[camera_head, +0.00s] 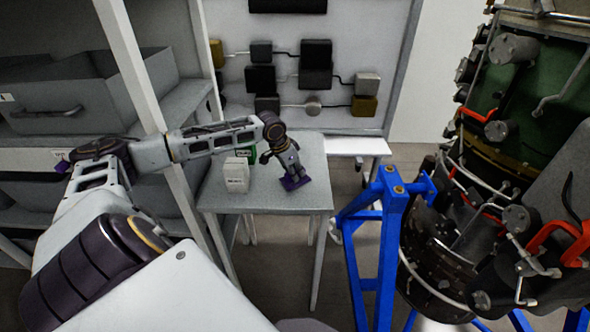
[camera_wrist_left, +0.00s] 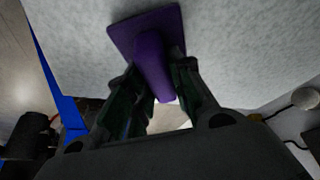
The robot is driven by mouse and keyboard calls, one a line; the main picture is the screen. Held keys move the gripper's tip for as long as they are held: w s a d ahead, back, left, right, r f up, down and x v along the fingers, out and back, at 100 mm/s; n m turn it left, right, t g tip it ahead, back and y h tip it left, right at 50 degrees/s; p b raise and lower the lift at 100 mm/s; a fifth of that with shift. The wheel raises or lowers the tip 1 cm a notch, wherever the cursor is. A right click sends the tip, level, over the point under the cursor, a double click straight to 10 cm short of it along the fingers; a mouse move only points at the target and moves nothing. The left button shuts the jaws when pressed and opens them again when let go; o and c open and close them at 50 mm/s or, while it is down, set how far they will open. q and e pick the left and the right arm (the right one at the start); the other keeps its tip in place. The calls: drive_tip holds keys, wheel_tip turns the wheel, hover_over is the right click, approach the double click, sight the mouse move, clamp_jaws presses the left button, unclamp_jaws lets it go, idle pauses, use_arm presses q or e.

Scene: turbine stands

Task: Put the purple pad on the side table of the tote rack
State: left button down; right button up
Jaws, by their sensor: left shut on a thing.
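The purple pad (camera_head: 296,182) is at the surface of the grey side table (camera_head: 300,202), toward its right half. It has a flat plate and a raised handle. My left gripper (camera_head: 290,172) is shut on the pad's handle from above. In the left wrist view the purple pad (camera_wrist_left: 148,35) lies flat side against the grey table surface (camera_wrist_left: 235,45), with its handle between the fingers of my left gripper (camera_wrist_left: 155,85). I cannot tell whether the pad bears fully on the table. My right gripper is not in view.
A white box (camera_head: 236,175) and a green box (camera_head: 246,153) stand on the table left of the pad. The rack (camera_head: 140,75) with grey totes (camera_head: 70,105) is at left. A blue turbine stand (camera_head: 390,215) is at right. The table's front is clear.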

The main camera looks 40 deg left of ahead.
sight(288, 173)
use_arm(q)
drive_tip(key=shift+f, duration=0.3)
idle(0.7)
drive_tip(key=c, duration=1.2)
unclamp_jaws()
drive_tip(key=shift+o, duration=0.2)
drive_tip(key=shift+o, duration=0.8)
drive_tip(key=shift+r, duration=0.1)
drive_tip(key=shift+p+v, duration=2.25)
drive_tip(key=shift+p, duration=1.05)
drive_tip(key=shift+p+v, duration=0.65)
drive_tip(key=shift+v, duration=0.5)
drive_tip(key=shift+s, duration=0.1)
